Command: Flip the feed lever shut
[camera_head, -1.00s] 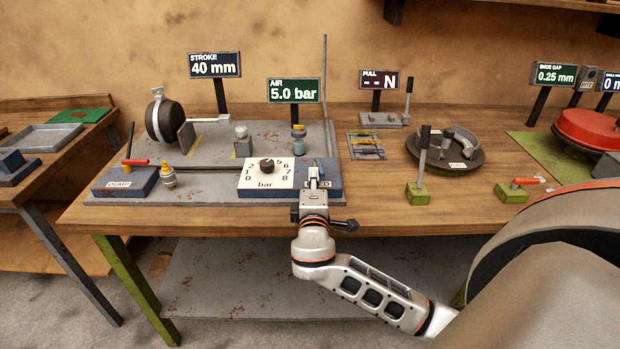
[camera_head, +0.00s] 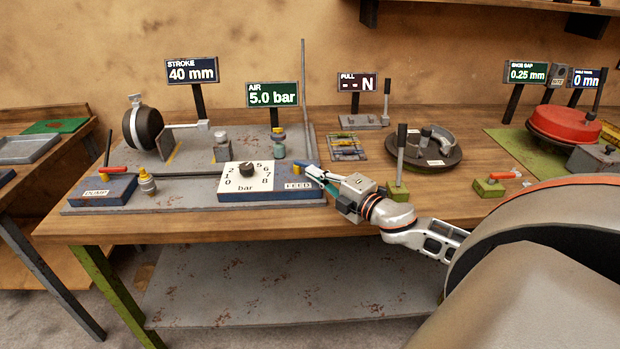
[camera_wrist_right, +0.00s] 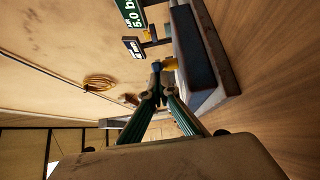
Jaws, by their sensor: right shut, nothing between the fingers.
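The block marked FEED (camera_head: 298,186) is the right end of the blue box with the white bar dial (camera_head: 246,180). My right gripper (camera_head: 312,171) comes in from the right, its fingers at the top right of this block. Its fingers are shut with nothing between them. In the wrist view the closed fingertips (camera_wrist_right: 156,70) are close to a small yellow piece (camera_wrist_right: 169,63) beside the dark box side (camera_wrist_right: 192,50). The feed lever cannot be made out clearly behind the fingers, nor can I tell whether they touch it. My left gripper is out of view.
The AIR display (camera_head: 272,94) reads 5.0 bar. A box marked DUMP (camera_head: 103,191) with a red lever (camera_head: 113,170) stands at the left. The wood in front of the plate is clear.

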